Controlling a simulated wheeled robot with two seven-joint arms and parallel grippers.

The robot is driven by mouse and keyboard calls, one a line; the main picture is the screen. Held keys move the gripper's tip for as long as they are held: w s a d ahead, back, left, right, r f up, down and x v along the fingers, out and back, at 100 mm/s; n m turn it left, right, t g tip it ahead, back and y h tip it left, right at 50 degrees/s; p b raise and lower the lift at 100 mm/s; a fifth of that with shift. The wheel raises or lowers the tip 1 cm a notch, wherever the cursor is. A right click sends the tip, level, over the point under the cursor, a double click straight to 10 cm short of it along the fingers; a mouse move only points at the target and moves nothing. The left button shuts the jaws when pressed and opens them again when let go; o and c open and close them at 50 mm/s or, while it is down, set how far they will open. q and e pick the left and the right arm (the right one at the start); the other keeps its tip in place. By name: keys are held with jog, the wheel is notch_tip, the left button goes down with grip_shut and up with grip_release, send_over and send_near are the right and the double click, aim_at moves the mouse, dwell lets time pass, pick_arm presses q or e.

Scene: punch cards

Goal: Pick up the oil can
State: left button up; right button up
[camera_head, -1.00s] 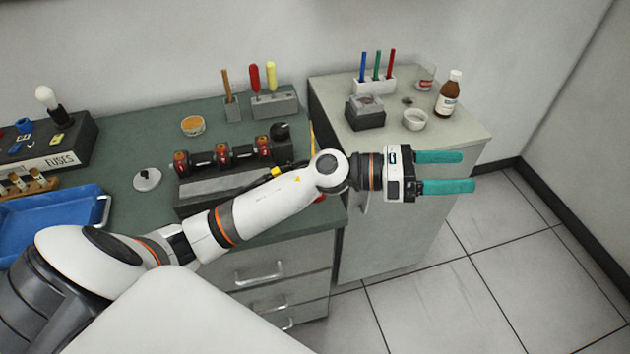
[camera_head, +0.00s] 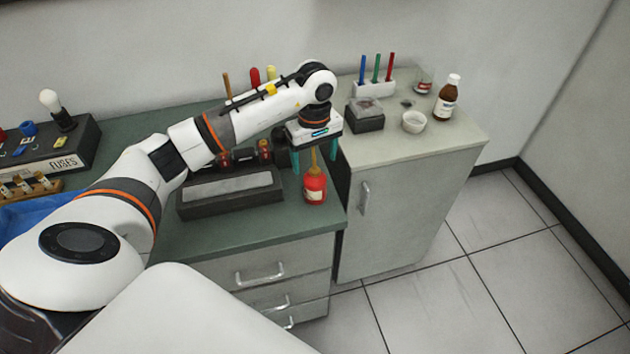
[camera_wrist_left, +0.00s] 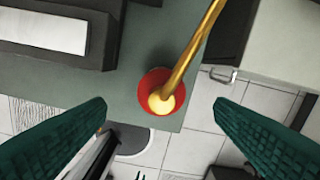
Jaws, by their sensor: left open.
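The oil can (camera_head: 315,187) is a small red can with a pale label and a thin brass spout. It stands upright near the front right corner of the green bench. My left gripper (camera_head: 314,163) points down above it, with its teal fingers open on either side of the spout. In the left wrist view, the oil can (camera_wrist_left: 153,92) shows from above with its brass spout rising toward the camera. The open fingers are at the lower left and lower right there, apart from the can. My right gripper is not in view.
A dark block with a grey top (camera_head: 230,190) lies left of the can. The green bench (camera_head: 250,230) ends just in front of it. A pale cabinet (camera_head: 410,195) at right carries a brown bottle (camera_head: 447,98), a white bowl (camera_head: 413,122) and a pen holder (camera_head: 374,87).

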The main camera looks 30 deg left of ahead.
aim_at(315, 170)
pick_arm(q)
jog(key=shift+f, duration=0.95)
notch_tip(315, 170, down, 5)
jog(key=p, duration=0.3)
jog(key=shift+f, duration=0.25)
jog(key=shift+w, duration=0.1)
jog(key=c, duration=1.2)
